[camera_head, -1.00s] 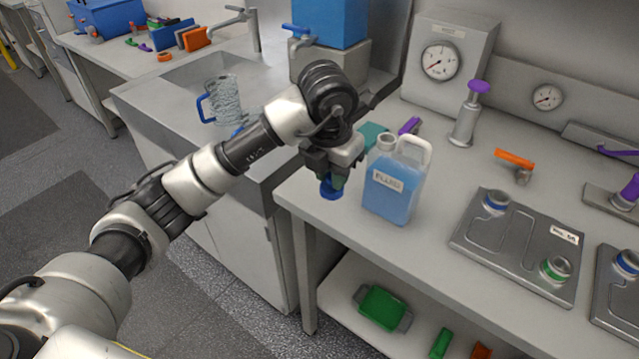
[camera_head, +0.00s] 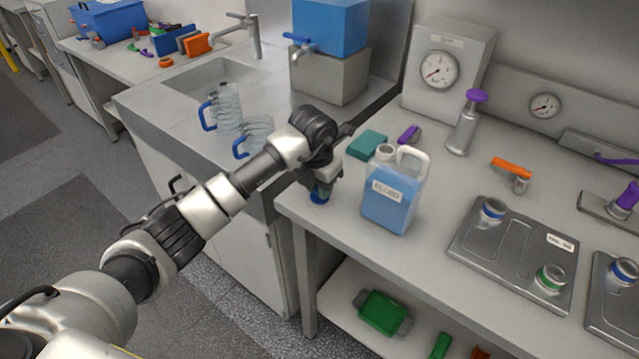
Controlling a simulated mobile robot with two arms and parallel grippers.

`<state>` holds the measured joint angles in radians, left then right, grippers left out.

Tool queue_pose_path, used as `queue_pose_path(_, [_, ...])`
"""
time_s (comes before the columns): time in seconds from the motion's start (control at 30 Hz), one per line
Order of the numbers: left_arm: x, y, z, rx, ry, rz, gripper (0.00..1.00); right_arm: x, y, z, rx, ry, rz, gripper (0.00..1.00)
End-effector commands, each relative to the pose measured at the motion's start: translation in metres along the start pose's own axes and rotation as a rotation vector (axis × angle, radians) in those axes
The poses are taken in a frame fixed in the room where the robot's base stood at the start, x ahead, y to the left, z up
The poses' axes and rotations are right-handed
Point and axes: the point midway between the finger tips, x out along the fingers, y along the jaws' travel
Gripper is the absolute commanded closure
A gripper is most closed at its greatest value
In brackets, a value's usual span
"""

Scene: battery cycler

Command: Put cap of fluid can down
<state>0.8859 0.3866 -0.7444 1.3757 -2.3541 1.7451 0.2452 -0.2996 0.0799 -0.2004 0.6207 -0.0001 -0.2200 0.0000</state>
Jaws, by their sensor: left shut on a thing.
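My left gripper (camera_head: 320,186) is at the left front corner of the workbench. It points down and is shut on the blue cap (camera_head: 319,197). The cap is low, at or just above the bench top; I cannot tell whether it touches. The fluid can (camera_head: 391,196) stands upright to the right of the gripper, apart from it. It holds blue liquid, has a white handle and a label, and its neck (camera_head: 385,152) is uncapped. My right gripper is not in view.
A green-teal block (camera_head: 367,145) and a purple-handled item (camera_head: 409,134) lie behind the can. A metal tray plate (camera_head: 515,256) with round caps is to the right. Two clear pitchers with blue handles stand by the sink (camera_head: 207,85). The bench edge is close to the gripper.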

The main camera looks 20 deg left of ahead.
Motion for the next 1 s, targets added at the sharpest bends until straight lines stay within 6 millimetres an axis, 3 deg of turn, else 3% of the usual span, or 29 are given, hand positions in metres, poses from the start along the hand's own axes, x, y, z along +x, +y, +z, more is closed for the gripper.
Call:
queue_pose_path(0.23, [0.004, 0.0, -0.001, 0.0, 0.0, 0.0, 0.97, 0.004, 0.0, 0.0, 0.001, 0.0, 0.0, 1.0])
queue_pose_path(0.27, [0.004, 0.0, 0.0, -0.001, 0.0, 0.0, 0.74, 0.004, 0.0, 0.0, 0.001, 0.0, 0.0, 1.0])
queue_pose_path(0.43, [0.003, 0.0, 0.0, -0.001, 0.0, -0.001, 0.5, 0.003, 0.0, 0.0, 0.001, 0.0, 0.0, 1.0])
queue_pose_path(0.8, [-0.005, 0.0, 0.001, 0.0, -0.003, 0.0, 0.5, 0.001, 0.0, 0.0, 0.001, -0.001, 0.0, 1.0])
queue_pose_path(1.0, [-0.041, 0.001, 0.001, -0.001, -0.007, 0.002, 0.5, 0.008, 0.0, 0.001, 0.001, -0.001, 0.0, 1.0])
